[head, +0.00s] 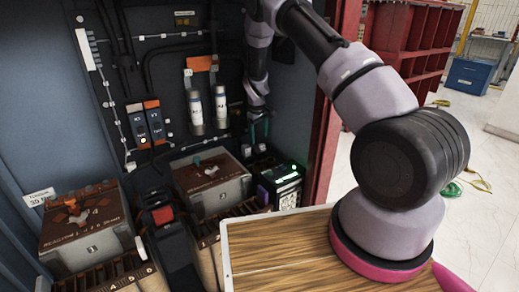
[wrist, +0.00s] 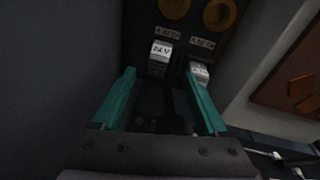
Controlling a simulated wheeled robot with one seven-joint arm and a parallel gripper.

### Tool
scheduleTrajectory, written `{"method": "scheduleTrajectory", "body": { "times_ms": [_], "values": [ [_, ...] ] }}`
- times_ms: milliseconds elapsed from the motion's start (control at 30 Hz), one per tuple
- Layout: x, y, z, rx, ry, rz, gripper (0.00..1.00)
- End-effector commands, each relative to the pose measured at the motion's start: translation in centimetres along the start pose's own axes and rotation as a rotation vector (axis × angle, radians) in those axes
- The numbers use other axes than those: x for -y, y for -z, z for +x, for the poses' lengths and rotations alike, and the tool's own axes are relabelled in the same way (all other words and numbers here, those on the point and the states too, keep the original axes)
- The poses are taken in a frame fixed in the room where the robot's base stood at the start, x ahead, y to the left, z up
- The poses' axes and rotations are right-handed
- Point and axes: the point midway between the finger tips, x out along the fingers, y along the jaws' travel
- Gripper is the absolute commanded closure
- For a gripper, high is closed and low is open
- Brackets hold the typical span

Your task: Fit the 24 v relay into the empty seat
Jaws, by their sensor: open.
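The block marked 24 V (wrist: 160,53), which looks like the relay, has a pale top face and a dark body. It is ahead of my gripper in the wrist view, below a small printed label. My gripper (wrist: 161,75) is open, with one teal finger on each side of the block's line. The right fingertip is close to a second pale-topped block (wrist: 200,73); I cannot tell whether they touch. In the head view my gripper (head: 259,128) points down inside the cabinet, at its back right. I cannot make out an empty seat.
Two grey cylinders (head: 195,110) (head: 221,106) are on the back panel left of my gripper. Brown-topped transformers (head: 209,180) (head: 84,222) fill the cabinet floor. A wooden board (head: 280,250) lies in front.

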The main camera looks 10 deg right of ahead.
Motion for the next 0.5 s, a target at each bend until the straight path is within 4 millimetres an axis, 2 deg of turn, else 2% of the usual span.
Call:
{"method": "scheduleTrajectory", "body": {
  "times_ms": [233, 367, 500],
  "values": [
    [-0.2, 0.3, 3.8, 0.003, 0.001, 0.000, 0.24],
    [-0.2, 0.3, 4.8, 0.002, 0.001, 0.001, 0.24],
    [-0.2, 0.3, 4.9, 0.001, 0.000, 0.001, 0.24]
  ]
}}
